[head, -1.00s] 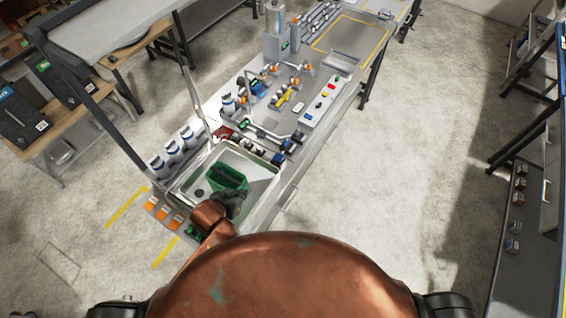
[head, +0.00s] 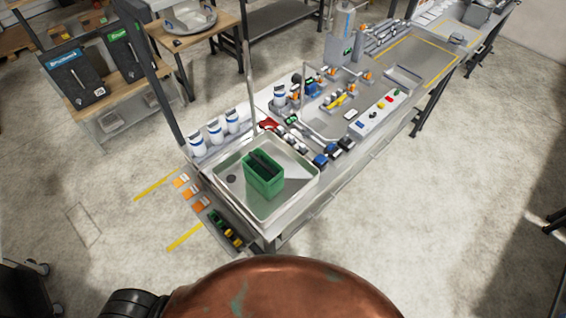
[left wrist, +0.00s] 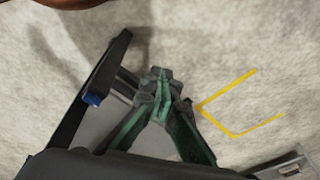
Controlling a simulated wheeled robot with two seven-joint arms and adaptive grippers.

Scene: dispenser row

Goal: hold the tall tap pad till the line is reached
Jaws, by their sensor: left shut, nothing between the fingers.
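A green open container (head: 263,190) stands upright in the pale sink basin (head: 302,190) at the near end of the bench. Its inside looks dark; I cannot make out a level or a line. A tall thin grey post (head: 249,90) rises behind the basin, with a red part (head: 268,125) near its foot. I cannot make out a pad on it for sure. My left gripper (left wrist: 160,76) shows in the left wrist view, its green-sided fingers shut and empty above the floor, apart from the container. My right gripper is in neither view.
Several white bottles (head: 215,131) stand left of the basin. Two dark dispensers (head: 80,80) stand on a wooden table at the upper left. A control strip with coloured buttons (head: 378,111) lies further along the bench.

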